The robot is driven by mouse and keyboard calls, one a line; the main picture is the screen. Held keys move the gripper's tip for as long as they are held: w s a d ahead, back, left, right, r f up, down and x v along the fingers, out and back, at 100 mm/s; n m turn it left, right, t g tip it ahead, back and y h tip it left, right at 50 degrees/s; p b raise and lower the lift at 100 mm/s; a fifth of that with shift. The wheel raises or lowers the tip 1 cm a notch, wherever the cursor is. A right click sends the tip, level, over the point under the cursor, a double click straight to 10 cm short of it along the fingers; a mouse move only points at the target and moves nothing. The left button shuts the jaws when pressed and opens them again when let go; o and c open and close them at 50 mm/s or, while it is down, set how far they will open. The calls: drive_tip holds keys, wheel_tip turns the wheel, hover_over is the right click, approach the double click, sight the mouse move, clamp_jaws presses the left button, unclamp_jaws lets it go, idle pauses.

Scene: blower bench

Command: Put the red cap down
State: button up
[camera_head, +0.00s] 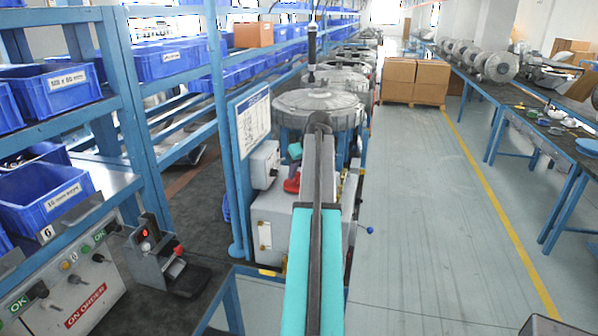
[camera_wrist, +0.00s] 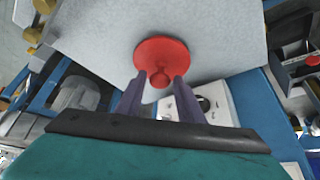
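The red cap (camera_wrist: 162,52) is a round disc with a small knob on its near side in the wrist view. It appears against a pale grey surface (camera_wrist: 220,35). In the head view the red cap (camera_head: 291,185) shows at the top of the grey machine housing (camera_head: 285,222), left of my arm. Whether the cap rests fully on the surface is hard to tell.
A control box (camera_head: 265,165) stands beside the cap, by a blue post. A large round blower (camera_head: 317,107) is behind. A shelf with blue bins (camera_head: 45,90) is at left, and an aisle floor (camera_head: 430,210) is clear at right.

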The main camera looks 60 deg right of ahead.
drive_tip(key=shift+o, duration=0.9)
drive_tip(key=shift+r, duration=0.1)
drive_tip(key=shift+r, duration=0.35)
drive_tip(key=b+v, duration=0.2)
drive_tip(key=v, duration=0.9)
drive_tip(key=shift+s+r+b, duration=0.15)
drive_tip(key=shift+r+b, duration=0.15)
drive_tip(key=shift+r, duration=0.05)
